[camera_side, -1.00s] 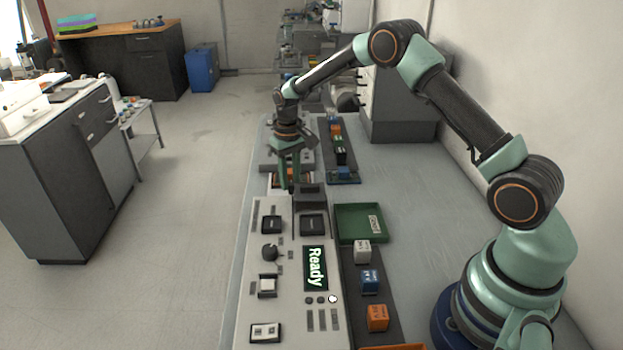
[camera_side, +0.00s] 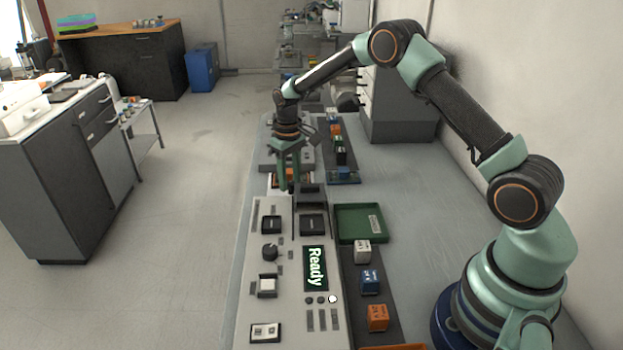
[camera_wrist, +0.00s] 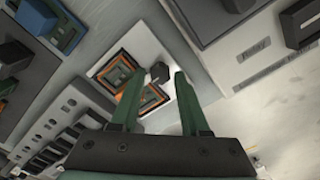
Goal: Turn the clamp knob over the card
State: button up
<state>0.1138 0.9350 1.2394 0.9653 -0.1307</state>
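My gripper (camera_side: 290,182) points down at the far end of the grey console, above a light fixture. In the wrist view my gripper (camera_wrist: 158,84) has its two green fingers apart, with a gap between them. A small dark knob (camera_wrist: 160,72) shows in that gap, near the fingertips. I cannot tell whether either finger touches it. Beside it lie flat dark pieces with orange edges (camera_wrist: 150,98), partly behind the left finger; these look like the card and its seat. In the side view the knob is hidden by the gripper.
The console (camera_side: 255,300) carries a lit "Ready" screen (camera_side: 315,268) and a black dial (camera_side: 270,252). To its right are a green tray (camera_side: 348,238) and white, blue and orange blocks (camera_side: 377,318). A strip of small parts (camera_side: 339,150) stands right of the gripper.

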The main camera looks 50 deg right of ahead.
aim_at(290, 183)
jog(key=shift+o, duration=0.4)
notch_tip(290, 183, up, 12)
dwell(0.4)
jog(key=shift+r, duration=0.15)
jog(key=s+a+r+t, duration=0.2)
jog(key=s+r, duration=0.4)
jog(key=s, duration=0.2)
jog(key=s+a+r+t, duration=0.2)
jog(key=s+a+r, duration=0.1)
jog(key=s+r, duration=0.35)
jog(key=s+a+f+t, duration=0.1)
jog(key=s+f, duration=0.2)
jog(key=s, duration=0.6)
jog(key=shift+t, duration=0.3)
